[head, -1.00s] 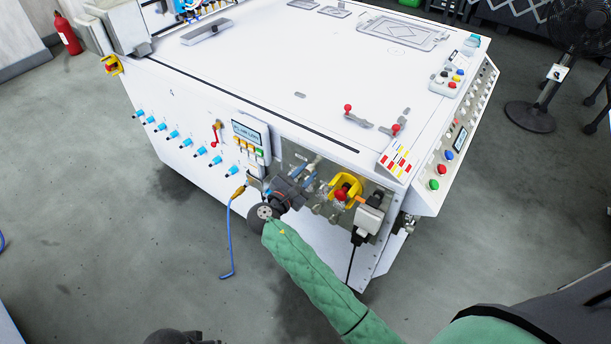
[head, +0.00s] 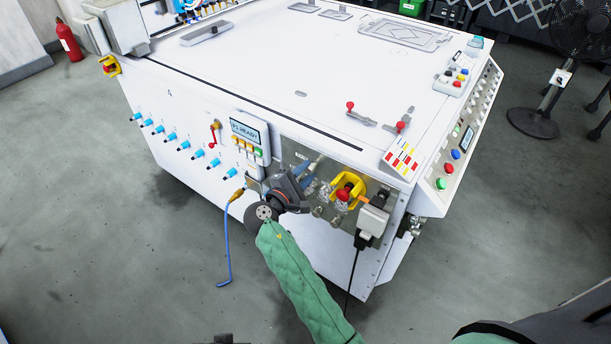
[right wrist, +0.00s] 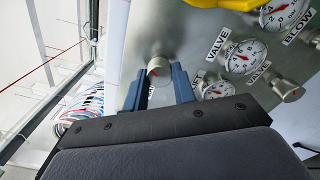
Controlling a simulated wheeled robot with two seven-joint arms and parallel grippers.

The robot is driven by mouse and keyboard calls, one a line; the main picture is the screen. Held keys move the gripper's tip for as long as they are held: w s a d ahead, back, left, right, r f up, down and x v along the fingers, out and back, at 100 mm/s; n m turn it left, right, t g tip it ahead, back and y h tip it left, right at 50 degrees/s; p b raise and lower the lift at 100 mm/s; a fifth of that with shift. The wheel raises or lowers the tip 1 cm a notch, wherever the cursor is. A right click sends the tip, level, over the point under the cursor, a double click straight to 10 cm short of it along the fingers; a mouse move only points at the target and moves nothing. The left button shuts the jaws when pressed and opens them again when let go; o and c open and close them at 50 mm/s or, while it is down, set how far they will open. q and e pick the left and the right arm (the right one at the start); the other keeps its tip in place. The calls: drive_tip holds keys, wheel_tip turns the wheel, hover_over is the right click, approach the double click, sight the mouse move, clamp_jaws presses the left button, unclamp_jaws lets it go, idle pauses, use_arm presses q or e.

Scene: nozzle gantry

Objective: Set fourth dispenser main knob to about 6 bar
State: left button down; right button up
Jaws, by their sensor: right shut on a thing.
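The main knob (right wrist: 158,68) is a round metal knob with a red mark on its face. In the right wrist view it sits between the two blue fingers of my right gripper (right wrist: 159,88), which is shut on it. The label below it is mostly covered by a finger. In the head view my right gripper (head: 304,180) reaches the metal panel (head: 292,152) on the white machine's side and hides the knob. A lower gauge (right wrist: 218,90) shows beside the right finger, partly hidden; its reading is too small to tell. My left gripper is not in view.
A valve gauge (right wrist: 245,55) and a valve knob (right wrist: 288,90) lie right of my fingers. A yellow guard (head: 348,186) with a red button stands close by.

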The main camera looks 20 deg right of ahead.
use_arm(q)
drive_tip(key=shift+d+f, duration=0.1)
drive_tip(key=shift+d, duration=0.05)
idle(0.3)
use_arm(e)
drive_tip(key=o, duration=1)
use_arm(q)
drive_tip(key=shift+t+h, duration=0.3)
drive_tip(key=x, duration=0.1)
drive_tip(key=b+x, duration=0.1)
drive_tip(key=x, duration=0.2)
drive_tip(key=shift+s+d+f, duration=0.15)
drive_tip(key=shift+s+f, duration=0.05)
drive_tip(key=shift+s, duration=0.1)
use_arm(e)
drive_tip(key=v, duration=0.7)
drive_tip(key=shift+s+a, duration=0.25)
drive_tip(key=shift+a, duration=0.1)
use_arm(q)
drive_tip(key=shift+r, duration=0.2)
